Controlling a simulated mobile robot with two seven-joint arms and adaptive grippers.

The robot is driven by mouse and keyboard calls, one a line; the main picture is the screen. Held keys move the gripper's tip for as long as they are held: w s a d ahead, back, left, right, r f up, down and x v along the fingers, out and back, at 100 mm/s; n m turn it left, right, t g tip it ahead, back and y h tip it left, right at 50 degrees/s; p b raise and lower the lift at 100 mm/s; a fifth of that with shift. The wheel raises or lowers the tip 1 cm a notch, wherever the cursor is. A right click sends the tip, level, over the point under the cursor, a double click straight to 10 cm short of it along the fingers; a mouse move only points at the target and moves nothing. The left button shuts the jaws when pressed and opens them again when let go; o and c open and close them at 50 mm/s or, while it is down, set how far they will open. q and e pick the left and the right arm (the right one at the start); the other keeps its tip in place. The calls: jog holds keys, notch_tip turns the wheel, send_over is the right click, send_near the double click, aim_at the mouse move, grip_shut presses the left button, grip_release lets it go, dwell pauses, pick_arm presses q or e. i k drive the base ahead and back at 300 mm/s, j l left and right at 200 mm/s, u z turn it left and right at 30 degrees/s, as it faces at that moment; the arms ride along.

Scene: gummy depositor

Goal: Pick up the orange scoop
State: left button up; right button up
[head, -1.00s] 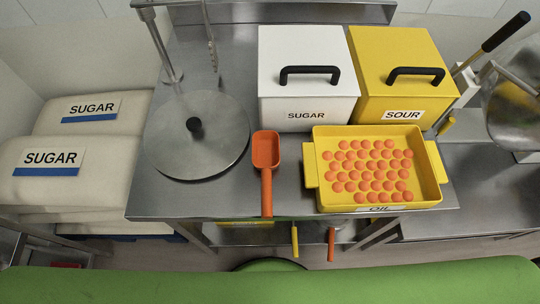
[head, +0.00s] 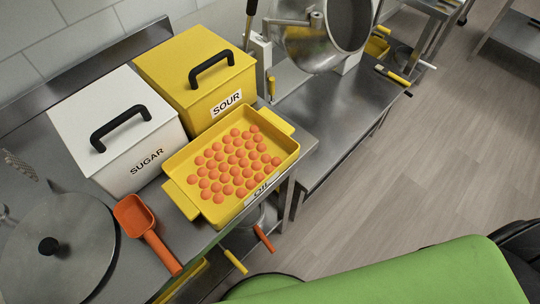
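The orange scoop (head: 134,216) lies on the steel table in the head view. Its bowl is near the white sugar bin, and its handle points down and right toward the table's front edge. It sits between the round steel lid and the yellow tray. Nothing covers it. Neither of my grippers shows in the head view.
The yellow tray (head: 179,196) of orange gummies stands right of the scoop. Behind are the white SUGAR bin (head: 157,133) and the yellow SOUR bin (head: 174,72). A round steel lid (head: 84,236) lies left. A steel kettle (head: 303,52) stands beyond. Floor (head: 420,160) at right is clear.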

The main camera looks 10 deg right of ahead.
aim_at(133, 215)
jog(key=u, duration=1.1)
